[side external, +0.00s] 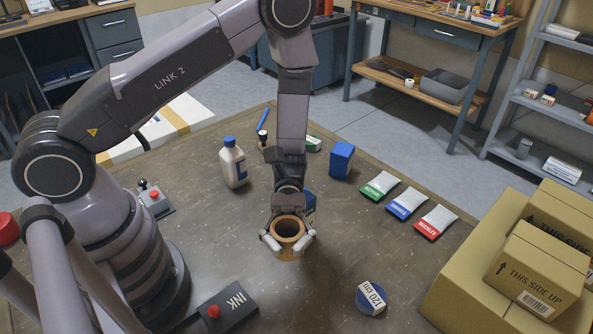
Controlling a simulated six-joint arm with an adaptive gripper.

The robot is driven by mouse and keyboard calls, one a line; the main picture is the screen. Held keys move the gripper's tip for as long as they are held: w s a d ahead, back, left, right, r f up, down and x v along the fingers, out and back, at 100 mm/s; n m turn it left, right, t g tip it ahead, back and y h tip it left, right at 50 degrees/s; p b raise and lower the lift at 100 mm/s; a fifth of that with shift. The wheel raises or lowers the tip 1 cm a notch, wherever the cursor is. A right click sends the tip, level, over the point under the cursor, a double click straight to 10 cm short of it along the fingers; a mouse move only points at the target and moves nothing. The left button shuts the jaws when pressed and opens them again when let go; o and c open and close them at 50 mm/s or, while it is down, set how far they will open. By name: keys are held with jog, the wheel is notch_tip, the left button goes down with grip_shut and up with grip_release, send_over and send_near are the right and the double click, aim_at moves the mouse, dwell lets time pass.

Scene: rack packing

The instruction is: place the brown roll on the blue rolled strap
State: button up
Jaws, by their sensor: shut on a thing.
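The brown roll (289,249) is a short hollow cylinder, upright, with its open top facing up, near the middle of the table in the side external view. My gripper (288,241) points down and is shut on the roll, with a fingertip on each side of it. I cannot tell whether the roll touches the table or hangs just above it. The blue rolled strap (362,301) lies flat on the table, to the right of and nearer than the roll. A white "120 cm" label runs across it. Nothing sits on the strap.
Cardboard boxes (480,262) fill the right front. Three coloured packets (406,202), a blue box (342,160) and a white bottle (233,165) stand farther back. Another blue item (309,205) is partly hidden behind my gripper. Table between roll and strap is clear.

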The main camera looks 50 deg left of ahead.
jog(key=w+d+f+n+t+h, duration=0.1)
jog(key=w+d+f, duration=0.3)
jog(key=w+d, duration=0.3)
send_over(370, 298)
jog(key=x, duration=0.2)
notch_tip(370, 298, down, 6)
jog(key=shift+w+d+f, duration=0.1)
jog(key=shift+d+f, duration=0.05)
jog(key=shift+f, duration=0.7)
jog(key=shift+d+f, duration=0.15)
jog(key=shift+f, duration=0.65)
jog(key=shift+f, duration=0.1)
jog(key=o, duration=1.4)
